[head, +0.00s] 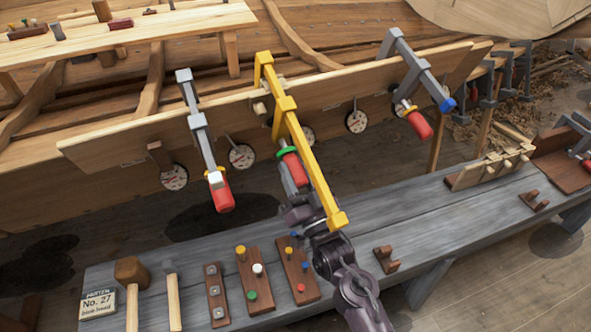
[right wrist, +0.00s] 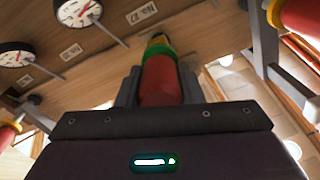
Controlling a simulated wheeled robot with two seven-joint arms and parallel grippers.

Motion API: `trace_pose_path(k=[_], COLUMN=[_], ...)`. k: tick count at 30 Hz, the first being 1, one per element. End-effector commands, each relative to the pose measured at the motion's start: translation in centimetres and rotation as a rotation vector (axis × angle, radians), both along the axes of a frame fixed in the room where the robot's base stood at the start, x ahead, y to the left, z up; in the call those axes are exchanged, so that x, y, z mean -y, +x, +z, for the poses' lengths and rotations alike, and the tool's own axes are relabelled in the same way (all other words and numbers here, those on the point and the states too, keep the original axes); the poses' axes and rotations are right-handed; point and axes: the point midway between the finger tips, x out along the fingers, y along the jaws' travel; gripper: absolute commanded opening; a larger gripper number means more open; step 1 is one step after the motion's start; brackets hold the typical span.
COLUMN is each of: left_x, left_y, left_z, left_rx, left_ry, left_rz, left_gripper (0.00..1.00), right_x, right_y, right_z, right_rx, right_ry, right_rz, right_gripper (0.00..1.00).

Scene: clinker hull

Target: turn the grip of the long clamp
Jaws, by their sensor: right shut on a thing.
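The long clamp is yellow (head: 300,145) and spans from the plank's top edge down toward me. Its red grip (head: 294,167) sits below a green collar (head: 287,152), beside the yellow bar. My right gripper (head: 296,190) is shut on this grip from below. In the right wrist view the red grip (right wrist: 160,80) stands between the two dark fingers, with the green collar (right wrist: 158,50) above it. The fingers hide the grip's sides and lower end. My left gripper is not in view.
Grey clamps with red grips hold the plank (head: 330,90) at left (head: 198,125) and right (head: 412,65). Round dials (head: 242,156) hang below it. The grey bench (head: 440,215) carries mallets (head: 130,275), peg boards (head: 255,280) and a number sign (head: 97,303). Its middle right is fairly clear.

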Motion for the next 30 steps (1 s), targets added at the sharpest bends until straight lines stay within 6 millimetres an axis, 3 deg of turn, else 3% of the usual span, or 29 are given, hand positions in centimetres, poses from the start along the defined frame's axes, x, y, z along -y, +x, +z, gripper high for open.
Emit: trace_pose_path(k=[15,16,20,30], left_x=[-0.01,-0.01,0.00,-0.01], left_y=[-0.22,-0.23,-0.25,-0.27], left_z=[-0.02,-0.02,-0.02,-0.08], left_rx=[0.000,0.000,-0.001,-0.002], left_ry=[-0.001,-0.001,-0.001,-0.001], left_rz=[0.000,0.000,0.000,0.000], left_gripper=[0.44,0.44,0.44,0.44], right_x=[0.00,0.00,0.00,0.11], right_y=[-0.01,-0.01,-0.01,-0.25], right_z=[-0.06,-0.06,-0.06,-0.20], right_rx=[-0.011,-0.011,-0.011,-0.010], right_ry=[0.021,0.021,0.021,0.021], right_rz=[0.010,0.010,0.010,0.010], right_gripper=[0.11,0.36,0.53,0.56])
